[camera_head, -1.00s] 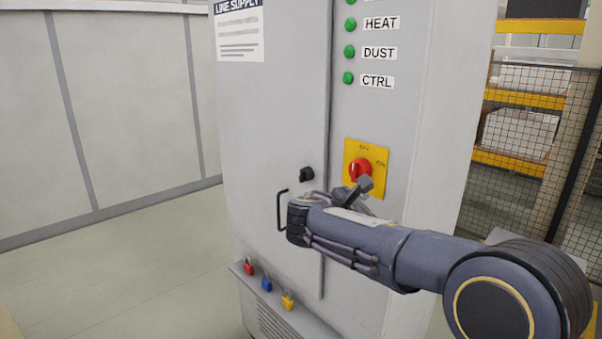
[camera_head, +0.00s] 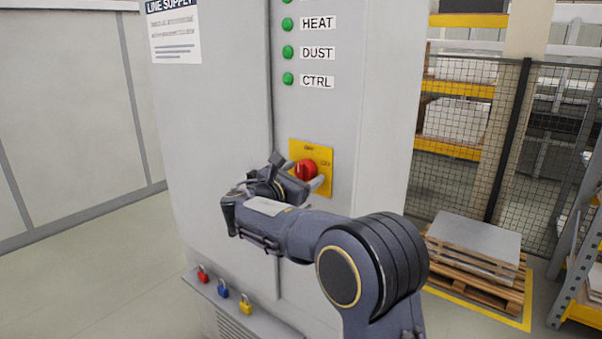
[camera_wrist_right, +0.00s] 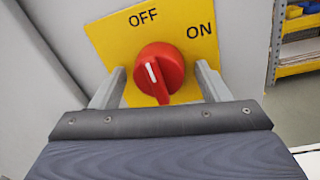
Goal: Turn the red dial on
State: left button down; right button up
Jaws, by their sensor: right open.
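The red dial (camera_head: 305,170) sits on a yellow plate (camera_head: 324,154) on the front of the grey cabinet. In the right wrist view the dial (camera_wrist_right: 160,72) has a white mark that points up, slightly left, toward the OFF label; ON is printed to its right. My right gripper (camera_head: 301,182) is at the dial, with its arm coming in from the lower right. In the right wrist view its two fingers (camera_wrist_right: 160,88) are apart, one on each side of the dial, with gaps between them and it. My left gripper is not in view.
Green lamps (camera_head: 288,52) with labels run up the cabinet (camera_head: 225,130) above the dial. Red, blue and yellow padlocks (camera_head: 223,289) hang at a ledge low on the cabinet. A mesh fence (camera_head: 470,160) and a pallet (camera_head: 480,255) stand to the right.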

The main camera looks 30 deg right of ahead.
jog(key=shift+c, duration=0.2)
jog(key=c, duration=0.9)
jog(key=shift+f+m+b, duration=0.25)
jog(key=shift+m+b, duration=0.25)
jog(key=shift+b, duration=0.35)
jog(key=m+b, duration=0.9)
jog(key=shift+w+a+h, duration=0.1)
jog(key=shift+w+h, duration=0.05)
jog(key=shift+h, duration=0.25)
jog(key=m+b, duration=0.3)
jog(key=m, duration=0.1)
jog(key=shift+m+g+b, duration=0.3)
jog(key=shift+m+b, duration=0.05)
jog(key=shift+m, duration=0.05)
jog(key=shift+r+m+h+b, duration=0.15)
jog(key=shift+m+b, duration=0.35)
jog(key=shift+m, duration=0.5)
jog(key=shift+r+m+h+b, duration=0.15)
jog(key=shift+m+b, duration=0.35)
jog(key=shift+m, duration=0.5)
jog(key=shift+g, duration=0.3)
jog(key=o, duration=0.9)
